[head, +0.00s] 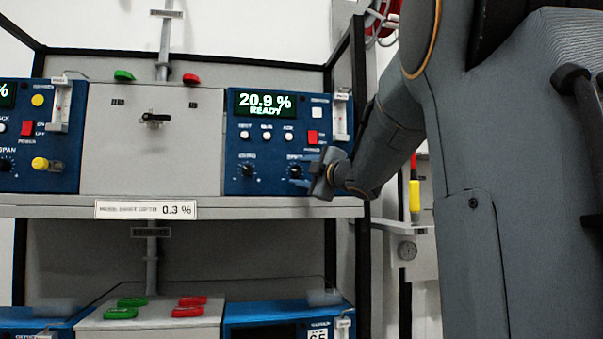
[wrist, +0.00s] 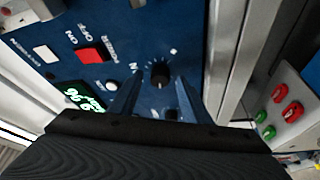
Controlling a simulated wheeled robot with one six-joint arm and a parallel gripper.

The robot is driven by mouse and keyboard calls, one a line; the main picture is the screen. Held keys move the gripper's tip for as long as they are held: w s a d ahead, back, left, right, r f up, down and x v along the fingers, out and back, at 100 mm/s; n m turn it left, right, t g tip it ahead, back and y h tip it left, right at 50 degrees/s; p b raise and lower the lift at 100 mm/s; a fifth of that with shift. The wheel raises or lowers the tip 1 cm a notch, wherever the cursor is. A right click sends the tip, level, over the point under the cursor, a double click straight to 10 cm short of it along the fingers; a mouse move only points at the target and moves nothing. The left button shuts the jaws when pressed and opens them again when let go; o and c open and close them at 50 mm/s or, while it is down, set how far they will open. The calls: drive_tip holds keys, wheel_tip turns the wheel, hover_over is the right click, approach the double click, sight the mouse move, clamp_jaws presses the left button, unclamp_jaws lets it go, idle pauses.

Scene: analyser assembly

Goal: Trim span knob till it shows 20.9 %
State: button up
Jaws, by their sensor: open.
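The right blue analyser (head: 234,165) stands on the upper shelf. Its display (head: 265,104) reads 20.9 % READY. The dark span knob (wrist: 160,72) shows in the wrist view on the blue panel. My gripper (head: 302,183) is in front of the lower right of this panel and partly hides the knob area in the head view. In the wrist view my gripper's two fingers (wrist: 157,84) are open, one on each side of the knob, with gaps between. The wrist view cuts off part of the display (wrist: 85,97).
Left of the panel is a grey box (head: 150,165) with a black handle. Another blue analyser (head: 60,182) stands at far left. A label on the shelf edge (head: 240,212) reads 0.3 %. A dark frame post (head: 359,80) rises close to my arm.

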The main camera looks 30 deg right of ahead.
drive_tip(key=s+b, duration=0.1)
drive_tip(key=s, duration=0.6)
drive_tip(key=shift+s+d+f+b, duration=0.35)
drive_tip(key=shift+f+b, duration=0.05)
drive_tip(key=shift+f, duration=0.05)
drive_tip(key=shift+f, duration=0.1)
